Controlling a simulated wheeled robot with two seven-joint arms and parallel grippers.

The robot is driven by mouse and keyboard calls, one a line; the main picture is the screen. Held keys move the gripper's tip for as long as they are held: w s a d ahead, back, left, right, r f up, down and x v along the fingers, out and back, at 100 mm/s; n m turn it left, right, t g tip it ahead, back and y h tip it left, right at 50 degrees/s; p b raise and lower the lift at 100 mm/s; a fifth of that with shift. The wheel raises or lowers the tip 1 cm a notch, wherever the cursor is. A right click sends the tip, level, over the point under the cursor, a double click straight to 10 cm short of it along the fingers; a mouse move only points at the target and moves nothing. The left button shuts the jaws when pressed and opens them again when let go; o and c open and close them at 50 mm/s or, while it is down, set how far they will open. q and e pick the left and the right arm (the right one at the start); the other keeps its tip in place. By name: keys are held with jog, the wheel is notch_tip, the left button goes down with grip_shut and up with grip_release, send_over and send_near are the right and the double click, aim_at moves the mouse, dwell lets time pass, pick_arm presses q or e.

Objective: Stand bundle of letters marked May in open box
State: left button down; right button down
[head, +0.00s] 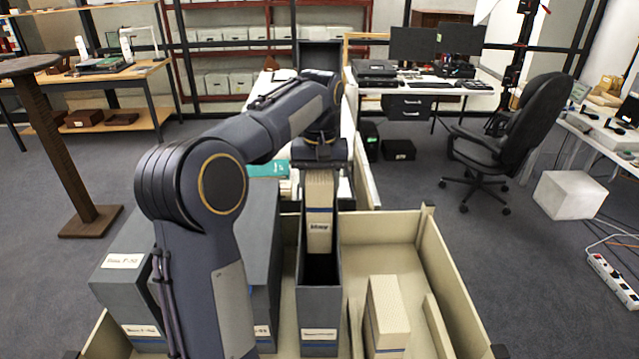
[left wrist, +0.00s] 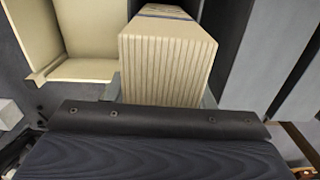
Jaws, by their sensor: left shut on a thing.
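The bundle of letters marked May (head: 320,228) is a cream block with a dark-lettered label. My left gripper (head: 319,165) is shut on its upper end and holds it upright. The left wrist view shows the bundle's ribbed end (left wrist: 168,65) just beyond the gripper (left wrist: 158,118). The open box (head: 319,315) is narrow, tall and dark grey, with a pale label on its front. The bundle's lower end shows between the box's side walls, over the dark opening. How deep it reaches is unclear. My right gripper is in neither view.
A cream tray (head: 437,285) surrounds the open box. Closed grey boxes (head: 125,258) stand to its left. A second cream bundle with a blue band (head: 387,310) stands to its right, with free tray floor around it. A teal item (head: 268,169) lies behind.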

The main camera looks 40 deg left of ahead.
pick_arm(q)
jog(key=shift+f+b, duration=0.6)
jog(key=shift+f, duration=0.45)
jog(key=c, duration=0.6)
grip_release()
jog(key=shift+r+p, duration=3)
jog(key=shift+p, duration=0.35)
jog(key=shift+s, duration=0.1)
